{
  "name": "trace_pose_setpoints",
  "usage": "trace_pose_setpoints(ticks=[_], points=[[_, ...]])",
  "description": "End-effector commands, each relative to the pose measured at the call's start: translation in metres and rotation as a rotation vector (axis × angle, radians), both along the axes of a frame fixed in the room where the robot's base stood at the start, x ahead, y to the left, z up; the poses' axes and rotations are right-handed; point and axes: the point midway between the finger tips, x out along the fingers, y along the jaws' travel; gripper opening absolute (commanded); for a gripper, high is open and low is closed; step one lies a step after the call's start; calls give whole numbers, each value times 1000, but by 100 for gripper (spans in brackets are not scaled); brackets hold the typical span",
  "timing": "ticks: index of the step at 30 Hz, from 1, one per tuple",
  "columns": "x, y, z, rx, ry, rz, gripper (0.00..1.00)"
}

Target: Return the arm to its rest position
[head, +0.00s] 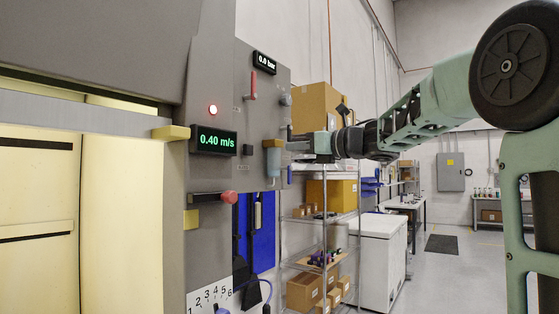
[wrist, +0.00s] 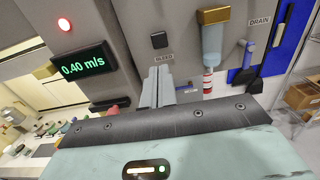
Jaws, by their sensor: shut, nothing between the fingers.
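My arm (head: 430,108) reaches in from the right of the head view, extended toward the grey panel (head: 262,92). My gripper (head: 298,144) is at the arm's left end, beside the panel's right edge. In the wrist view my gripper's grey fingers (wrist: 157,86) are together with nothing between them, in front of the panel near the "BLEED" label (wrist: 164,57). I cannot tell whether the fingertips touch the panel.
The panel bears a clear filter bowl (head: 273,161), a red-handled lever (head: 253,86) and a display reading 0.40 m/s (head: 214,141). A red knob (head: 229,197) sticks out below. A wire shelf (head: 325,218) with boxes and a white chest (head: 378,258) stand behind.

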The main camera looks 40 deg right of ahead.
Motion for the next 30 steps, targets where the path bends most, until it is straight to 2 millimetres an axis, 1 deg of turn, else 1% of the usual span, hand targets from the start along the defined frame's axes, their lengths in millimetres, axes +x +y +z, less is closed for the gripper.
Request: trace_pose_setpoints(ticks=[6, 8, 11, 13, 14, 15, 17, 18, 20, 21, 23, 24, 26, 27, 29, 30], points=[[0, 0, 0, 2, 1, 0, 0], [2, 1, -3, 35, 10, -9, 0], [12, 2, -18, 206, 58, -54, 0], [22, 3, -40, 431, 126, -121, 0], [26, 4, -53, 550, 164, -156, 0], [31, 4, -75, 724, 222, -216, 0], [34, 7, -115, 998, 317, -321, 0], [32, 10, -144, 1180, 381, -401, 0], [25, 16, -187, 1426, 465, -529, 0], [17, 21, -215, 1573, 513, -618, 0], [2, 31, -255, 1773, 574, -759, 0], [-11, 38, -280, 1896, 606, -860, 0], [-33, 50, -316, 2061, 641, -1018, 0], [-49, 58, -337, 2158, 654, -1129, 0], [-73, 71, -366, 2281, 660, -1295, 0], [-91, 79, -383, 2352, 653, -1408, 0]])
